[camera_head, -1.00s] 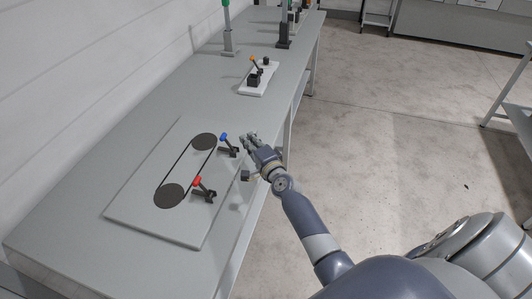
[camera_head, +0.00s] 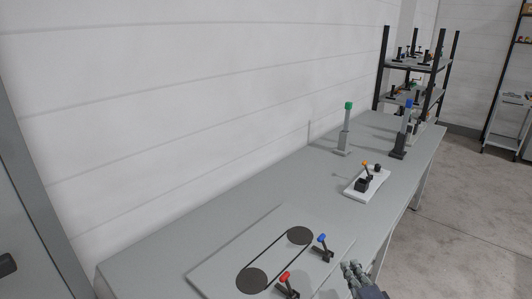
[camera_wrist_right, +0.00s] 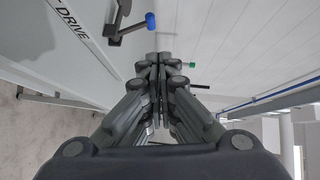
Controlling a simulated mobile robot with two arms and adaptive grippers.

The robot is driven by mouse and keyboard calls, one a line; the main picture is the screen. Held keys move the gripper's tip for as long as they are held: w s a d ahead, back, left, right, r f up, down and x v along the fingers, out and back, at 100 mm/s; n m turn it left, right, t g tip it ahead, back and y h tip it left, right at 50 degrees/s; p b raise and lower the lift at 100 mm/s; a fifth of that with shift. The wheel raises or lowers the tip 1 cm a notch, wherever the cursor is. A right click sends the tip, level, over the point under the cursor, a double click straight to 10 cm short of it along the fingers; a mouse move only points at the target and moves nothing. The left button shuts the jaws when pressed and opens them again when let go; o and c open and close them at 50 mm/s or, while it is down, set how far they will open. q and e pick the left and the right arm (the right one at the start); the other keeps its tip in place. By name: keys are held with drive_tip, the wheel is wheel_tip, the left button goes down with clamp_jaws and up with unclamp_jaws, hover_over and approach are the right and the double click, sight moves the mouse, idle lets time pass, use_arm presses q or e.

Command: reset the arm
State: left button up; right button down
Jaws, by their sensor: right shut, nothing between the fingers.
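My right gripper (camera_head: 352,268) shows at the bottom edge of the head view, beside the front right edge of the belt board. It is shut and empty; its closed fingers also fill the middle of the right wrist view (camera_wrist_right: 158,62). The blue-knobbed lever (camera_head: 324,250) stands on the board just left of the fingers, apart from them. It also shows in the wrist view (camera_wrist_right: 131,28) at the upper left of the fingers. My left gripper is in neither view.
The grey board (camera_head: 215,275) carries a belt loop (camera_head: 276,259) and a red-knobbed lever (camera_head: 286,284). Farther along the table (camera_head: 290,188) stand a white base with an orange-tipped lever (camera_head: 366,178), a green-topped post (camera_head: 345,130) and a blue-topped post (camera_head: 403,133). A shelf rack (camera_head: 416,66) stands behind.

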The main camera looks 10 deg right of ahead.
drive_tip(key=s+a+f+n+g+y, duration=0.1)
drive_tip(key=s+a+n, duration=0.1)
drive_tip(key=a, duration=0.1)
drive_tip(key=s+a+f+n+g+y, duration=0.1)
drive_tip(key=s+a+n, duration=0.1)
drive_tip(key=a+n, duration=0.1)
drive_tip(key=s+a+f+n+g+y, duration=0.1)
drive_tip(key=s+a+n, duration=0.1)
drive_tip(key=n, duration=0.1)
drive_tip(key=shift+s+a+f+g+y, duration=0.25)
drive_tip(key=shift+s+a+g+y, duration=0.05)
drive_tip(key=shift+a+g, duration=0.1)
drive_tip(key=s+f+n+g+h, duration=0.2)
drive_tip(key=s+n+g, duration=0.3)
drive_tip(key=s, duration=0.8)
drive_tip(key=s+f+n+g+h, duration=0.15)
drive_tip(key=s+n+g, duration=0.4)
drive_tip(key=s, duration=0.65)
wheel_tip(320, 180, down, 29)
drive_tip(key=s+b, duration=0.1)
drive_tip(key=b, duration=0.2)
drive_tip(key=s+d+f+g+b, duration=0.1)
drive_tip(key=s+d+f, duration=0.1)
drive_tip(key=s+f, duration=1.5)
drive_tip(key=shift+f+n+b, duration=0.35)
drive_tip(key=shift+f+b, duration=0.05)
drive_tip(key=shift+f, duration=0.5)
drive_tip(key=shift+s+d+g, duration=0.1)
drive_tip(key=shift+g, duration=0.15)
